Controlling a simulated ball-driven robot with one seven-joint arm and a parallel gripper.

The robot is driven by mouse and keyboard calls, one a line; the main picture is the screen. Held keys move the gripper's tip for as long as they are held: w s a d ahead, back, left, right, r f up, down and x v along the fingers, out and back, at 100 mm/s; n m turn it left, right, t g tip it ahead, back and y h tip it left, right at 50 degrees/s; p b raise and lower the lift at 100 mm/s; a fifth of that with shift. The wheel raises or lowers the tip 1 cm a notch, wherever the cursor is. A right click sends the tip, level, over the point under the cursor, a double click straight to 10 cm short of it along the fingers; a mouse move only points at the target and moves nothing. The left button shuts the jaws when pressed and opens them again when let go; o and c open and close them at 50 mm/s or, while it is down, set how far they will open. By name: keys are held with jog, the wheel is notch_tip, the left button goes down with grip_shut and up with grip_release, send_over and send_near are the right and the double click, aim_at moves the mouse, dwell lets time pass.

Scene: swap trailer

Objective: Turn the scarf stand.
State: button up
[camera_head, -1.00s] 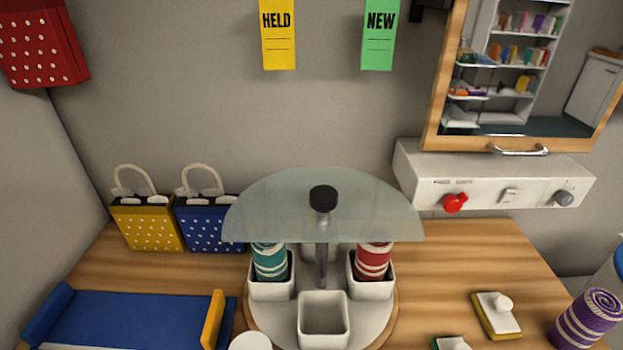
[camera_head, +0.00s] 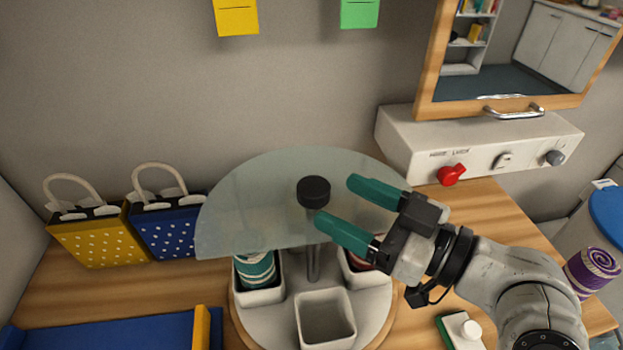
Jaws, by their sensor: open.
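The scarf stand (camera_head: 264,318) is a round turntable with white square cups, a central post with a black knob (camera_head: 314,191), and a clear half-disc cover (camera_head: 246,202) over its back part. A teal striped scarf roll (camera_head: 256,270) sits in the left cup. A red roll (camera_head: 358,262) in the right cup is mostly hidden by my gripper. The front cup (camera_head: 326,321) is empty. My gripper (camera_head: 346,201) has teal fingers spread apart and empty. It appears over the right part of the cover, with its fingertips pointing left toward the knob; I cannot tell whether they touch anything.
Yellow (camera_head: 94,241) and blue (camera_head: 164,231) dotted bags stand at the back left. A blue tray (camera_head: 100,335) lies at the front left. A wall box (camera_head: 478,146) with a red knob is at the right.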

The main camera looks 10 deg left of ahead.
aim_at(328, 196)
jog(key=p+x, duration=0.1)
jog(key=x, duration=0.5)
grip_shut()
dwell(0.7)
